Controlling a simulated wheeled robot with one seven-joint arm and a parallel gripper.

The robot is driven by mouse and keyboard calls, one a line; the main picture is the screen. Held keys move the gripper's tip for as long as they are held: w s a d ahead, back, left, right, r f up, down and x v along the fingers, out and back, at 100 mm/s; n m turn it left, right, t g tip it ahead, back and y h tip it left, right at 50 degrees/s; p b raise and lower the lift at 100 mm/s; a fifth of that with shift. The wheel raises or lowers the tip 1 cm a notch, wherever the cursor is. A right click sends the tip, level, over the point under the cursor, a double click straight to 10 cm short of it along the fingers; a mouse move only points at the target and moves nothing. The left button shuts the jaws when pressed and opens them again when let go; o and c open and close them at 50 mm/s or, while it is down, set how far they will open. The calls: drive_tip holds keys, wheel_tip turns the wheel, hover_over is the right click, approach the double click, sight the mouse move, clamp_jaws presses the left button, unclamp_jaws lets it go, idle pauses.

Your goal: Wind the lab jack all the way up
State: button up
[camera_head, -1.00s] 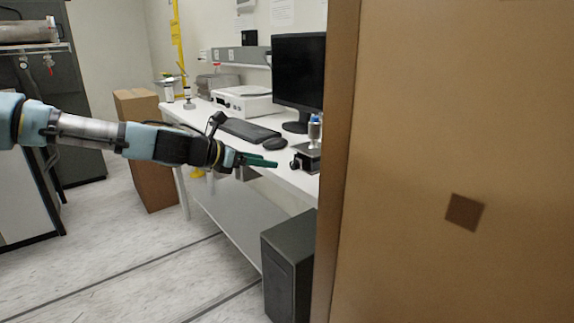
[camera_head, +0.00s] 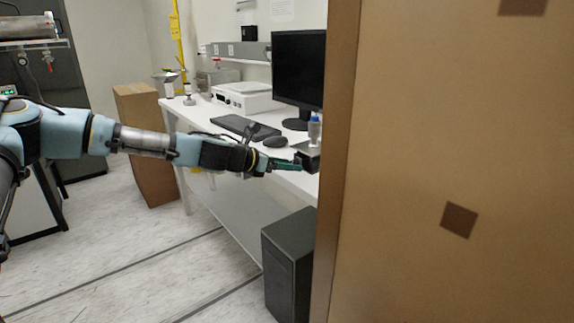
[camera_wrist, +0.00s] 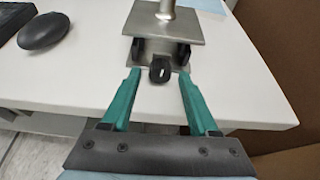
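The lab jack (camera_wrist: 172,30) stands on the white bench near its front edge, with a metal top plate and a dark knob (camera_wrist: 159,71) facing my gripper. In the head view the jack (camera_head: 310,150) is partly hidden by the brown panel. A bottle with a blue cap (camera_head: 314,130) stands on the jack; only its lower part shows in the wrist view. My gripper (camera_wrist: 159,78) is open, its two green fingers on either side of the knob, with gaps visible. In the head view the fingers (camera_head: 285,165) reach the jack's left side. The jack's height is hard to judge.
A mouse (camera_wrist: 43,30) and keyboard (camera_head: 246,128) lie left of the jack on the bench (camera_head: 205,111). A monitor (camera_head: 299,70) stands behind. A large brown panel (camera_head: 400,150) blocks the right. A black computer case (camera_head: 288,265) stands below on the floor.

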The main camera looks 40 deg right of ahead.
clamp_jaws()
idle(0.3)
drive_tip(key=shift+f+m+t+b, duration=0.2)
drive_tip(key=shift+m+t+b, duration=0.15)
drive_tip(key=shift+b, duration=0.6)
drive_tip(key=shift+s+r+m+t+b, duration=0.15)
drive_tip(key=shift+m+t+b, duration=0.2)
drive_tip(key=shift+m+b, duration=0.3)
drive_tip(key=shift+r, duration=0.1)
drive_tip(key=shift+o, duration=0.8)
unclamp_jaws()
